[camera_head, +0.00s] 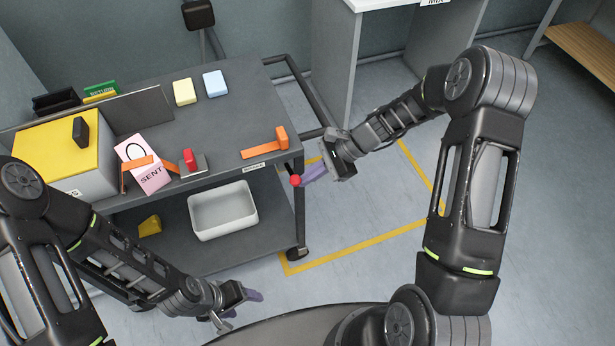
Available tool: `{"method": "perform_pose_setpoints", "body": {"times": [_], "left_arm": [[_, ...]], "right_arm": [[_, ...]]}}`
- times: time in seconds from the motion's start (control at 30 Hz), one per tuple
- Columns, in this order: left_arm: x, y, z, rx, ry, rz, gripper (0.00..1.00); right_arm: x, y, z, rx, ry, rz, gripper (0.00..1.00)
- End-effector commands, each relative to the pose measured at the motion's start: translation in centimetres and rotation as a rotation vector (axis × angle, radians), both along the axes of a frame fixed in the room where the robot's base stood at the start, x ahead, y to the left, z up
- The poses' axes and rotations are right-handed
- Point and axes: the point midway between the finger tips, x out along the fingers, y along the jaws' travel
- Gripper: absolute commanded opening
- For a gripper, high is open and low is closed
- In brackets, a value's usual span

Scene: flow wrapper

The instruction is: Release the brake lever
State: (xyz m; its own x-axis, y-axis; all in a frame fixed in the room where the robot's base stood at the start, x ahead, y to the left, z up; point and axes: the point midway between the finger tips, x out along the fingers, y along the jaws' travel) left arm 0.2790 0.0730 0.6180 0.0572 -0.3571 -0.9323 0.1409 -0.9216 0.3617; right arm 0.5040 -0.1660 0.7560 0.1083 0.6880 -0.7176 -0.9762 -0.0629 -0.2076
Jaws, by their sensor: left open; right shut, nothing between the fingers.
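The brake lever shows as a red ball knob (295,181) on a short dark stem at the front right corner of the grey cart (230,120), just below its top. My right gripper (311,175) is shut and empty, its purple fingers pointing left at the knob. The fingertips are very close to the knob; I cannot tell whether they touch it. My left gripper (247,299) is open and empty, low in front of the cart and well away from the lever.
A white bin (222,210) sits on the lower shelf. Yellow tape (350,247) marks open floor to the right.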

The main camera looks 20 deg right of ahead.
Motion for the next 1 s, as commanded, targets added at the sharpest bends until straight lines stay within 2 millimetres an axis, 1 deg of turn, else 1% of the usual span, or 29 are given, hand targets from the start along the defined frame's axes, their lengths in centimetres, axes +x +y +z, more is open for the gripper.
{"method": "perform_pose_setpoints", "body": {"times": [0.2, 0.33, 0.47, 0.63, 0.67, 0.7, 0.9, 1.0], "left_arm": [[0.0, 0.0, 0.0, 0.000, 0.000, 0.000, 0.65], [0.0, 0.0, -0.4, 0.000, 0.000, 0.000, 0.65], [0.0, 0.0, -1.6, 0.000, -0.001, 0.000, 0.65], [0.0, 0.0, -3.9, 0.000, -0.002, 0.001, 0.65], [0.0, 0.0, -3.2, 0.000, -0.002, 0.001, 0.65], [0.0, 0.0, -3.2, 0.000, -0.002, 0.001, 0.65], [0.1, 0.0, -3.5, 0.000, -0.003, 0.001, 0.65], [0.1, 0.0, -3.6, 0.000, -0.003, 0.001, 0.65]], "right_arm": [[0.1, 0.2, 0.2, 0.005, -0.002, 0.002, 0.00], [0.1, 0.1, -0.3, 0.005, -0.002, 0.002, 0.00], [0.0, -0.2, -1.8, 0.003, 0.000, 0.001, 0.00], [-0.1, -0.9, -4.5, 0.001, -0.001, 0.003, 0.00], [0.1, -1.5, -2.9, -0.001, -0.007, 0.001, 0.00], [0.1, -2.2, -2.2, -0.001, -0.006, 0.002, 0.00], [0.2, -5.2, 1.0, -0.001, -0.004, 0.001, 0.00], [0.2, -6.3, 2.3, 0.000, -0.003, 0.002, 0.00]]}}
